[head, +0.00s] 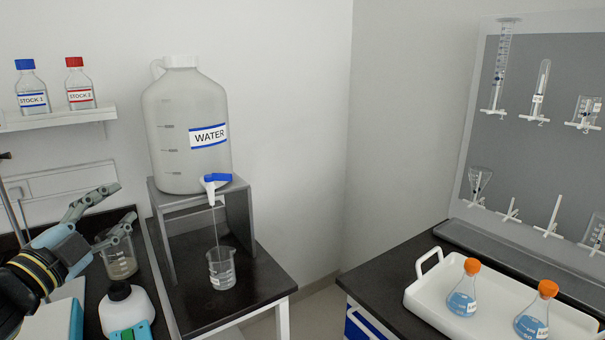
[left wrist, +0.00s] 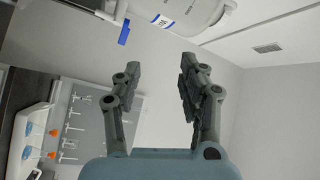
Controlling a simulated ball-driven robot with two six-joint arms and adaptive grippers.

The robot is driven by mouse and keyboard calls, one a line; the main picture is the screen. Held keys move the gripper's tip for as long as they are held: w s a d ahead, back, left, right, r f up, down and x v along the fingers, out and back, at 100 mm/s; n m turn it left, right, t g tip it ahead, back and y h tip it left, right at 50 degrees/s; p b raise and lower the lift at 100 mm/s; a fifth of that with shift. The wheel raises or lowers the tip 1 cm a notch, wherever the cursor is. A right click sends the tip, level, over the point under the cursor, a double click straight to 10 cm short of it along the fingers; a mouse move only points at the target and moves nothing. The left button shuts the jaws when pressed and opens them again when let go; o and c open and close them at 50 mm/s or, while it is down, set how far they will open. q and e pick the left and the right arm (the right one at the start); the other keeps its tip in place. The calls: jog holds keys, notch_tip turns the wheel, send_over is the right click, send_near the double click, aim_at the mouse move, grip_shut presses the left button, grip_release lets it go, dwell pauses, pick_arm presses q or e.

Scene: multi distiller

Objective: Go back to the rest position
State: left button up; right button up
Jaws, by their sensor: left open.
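My left gripper (head: 126,201) is at the left of the head view, with its two fingers apart and nothing between them. The left wrist view also shows the gripper (left wrist: 160,64) with its fingers spread against bare wall. In the head view its fingers overlap the top of a beaker (head: 122,265) on the left bench; I cannot tell whether they touch. My right gripper is in neither view.
A water carboy (head: 185,120) with a blue tap (head: 217,178) stands on a metal stand (head: 245,215). A beaker (head: 222,270) sits below, with a thin line from the tap into it. A wash bottle (head: 125,310) stands near my left arm. A white tray (head: 425,305) holds flasks.

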pick_arm(q)
jog(key=s+a+f+n+g+y, duration=0.3)
jog(key=s+f+n+g+y, duration=0.5)
jog(key=s+n, duration=0.45)
jog(key=s+d+f+n+g+h, duration=0.1)
jog(key=s+d+f+g, duration=0.15)
jog(key=s, duration=0.45)
jog(key=s+d+f+g+h, duration=0.1)
jog(key=s+d+g, duration=0.15)
jog(key=s, duration=0.45)
jog(key=s+d+f+n+g+h, duration=0.1)
jog(key=s+d+f+g, duration=0.15)
jog(key=s, duration=0.45)
notch_tip(320, 180, down, 32)
jog(key=a+g+b, duration=0.2)
jog(key=a+b, duration=0.1)
jog(key=b, duration=0.6)
jog(key=s+f+b, duration=0.4)
jog(key=s+f, duration=0.6)
jog(key=f, duration=0.3)
jog(key=s+f+b, duration=0.4)
jog(key=s+f, duration=0.6)
jog(key=f, duration=0.4)
jog(key=shift+a+f+n+g+b, duration=0.3)
jog(key=shift+a+n+g+b, duration=0.05)
jog(key=shift+a+g+b, duration=0.1)
